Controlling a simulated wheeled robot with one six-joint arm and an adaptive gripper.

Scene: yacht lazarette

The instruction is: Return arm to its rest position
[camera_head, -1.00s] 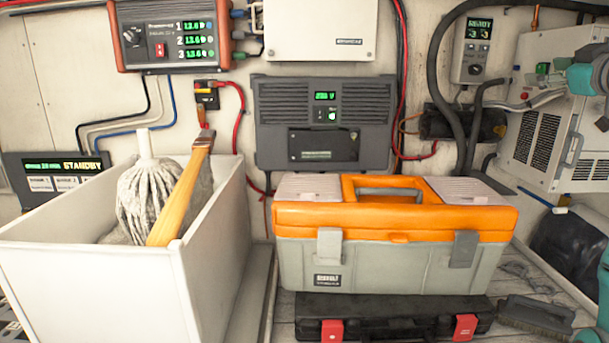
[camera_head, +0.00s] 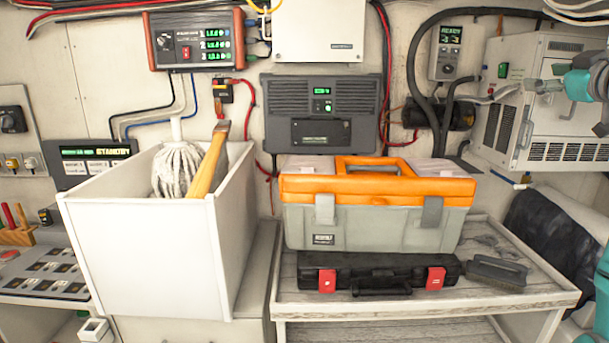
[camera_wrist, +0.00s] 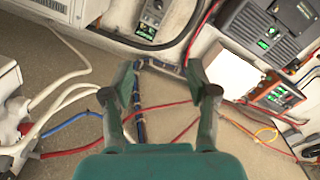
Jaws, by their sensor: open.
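My gripper (camera_wrist: 160,92) shows in the wrist view with its two fingers spread well apart and nothing between them. Beyond the fingers are a beige wall and cables, including a dark blue hose (camera_wrist: 138,105).
A brush (camera_head: 497,270) lies right of the case. A white bin (camera_head: 150,255) holds a mop (camera_head: 178,168). Cables and wall boxes crowd the back.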

